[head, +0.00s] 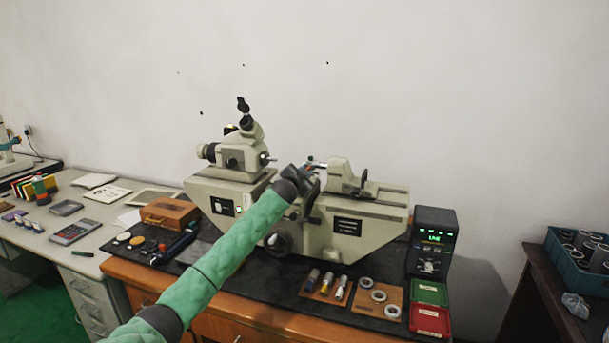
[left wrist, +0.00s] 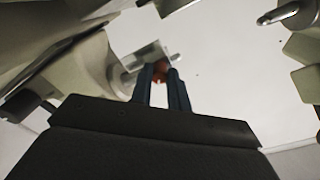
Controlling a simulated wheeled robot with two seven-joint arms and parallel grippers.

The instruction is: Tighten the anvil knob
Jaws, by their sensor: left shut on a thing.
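The measuring machine (head: 345,225) stands on the bench, a grey body with a microscope head (head: 238,150) at its left and a tailstock block (head: 343,175) at its right. My left gripper (head: 309,168) reaches in between these two parts. In the left wrist view my left gripper (left wrist: 161,72) has its two dark blue fingers shut on a small reddish-brown knob (left wrist: 161,68), which appears to be the anvil knob. The knob sits beside a pale metal block (left wrist: 148,53). The fingers hide part of the knob, and its thread is not visible. My right gripper is not in view.
A board with several rings (head: 378,296), a board with small cylinders (head: 327,284), and green and red boxes (head: 430,305) lie in front. A display unit (head: 433,240) stands at the right. A wooden box (head: 170,212) is at the left. Air above the machine is free.

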